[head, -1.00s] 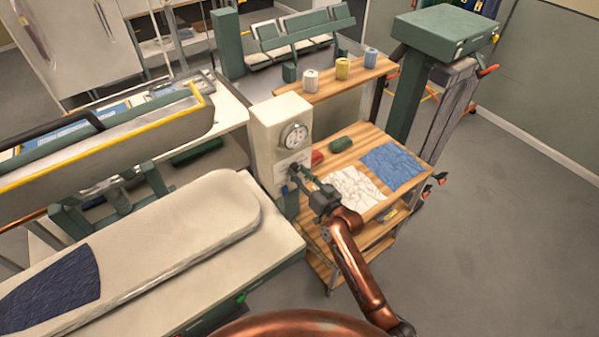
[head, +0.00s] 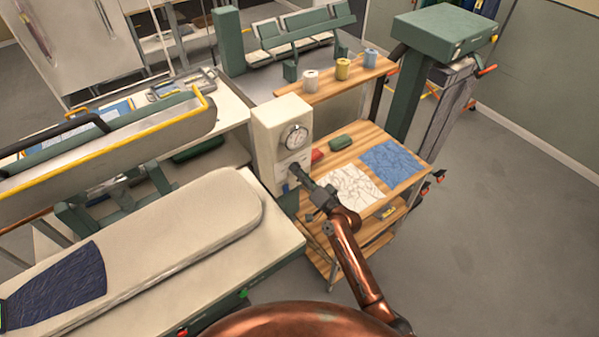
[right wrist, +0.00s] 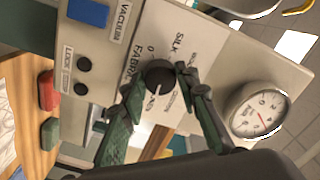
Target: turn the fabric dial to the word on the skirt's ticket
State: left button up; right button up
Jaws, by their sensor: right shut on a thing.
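The fabric dial (right wrist: 158,75) is a round black knob with a white pointer line on the pale control panel. SILK is readable beside it; the other words around it are too small or turned to read surely. My right gripper (right wrist: 159,77) has a finger on each side of the knob and is shut on it. In the head view, the right gripper (head: 297,171) reaches the front of the pale control box (head: 268,135). A dark blue cloth, seemingly the skirt (head: 55,285), lies on the padded board. No readable ticket shows. My left gripper is out of view.
A round gauge (right wrist: 258,112), small black knobs under LOCK and a blue part (right wrist: 88,12) by VACUUM share the panel. The wooden cart (head: 375,138) beside the box carries white and blue cloths. The padded board (head: 190,215) lies left of my right arm.

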jog(key=shift+f, duration=0.1)
dwell(0.4)
jog(key=o, duration=1.1)
jog(key=v, duration=1.2)
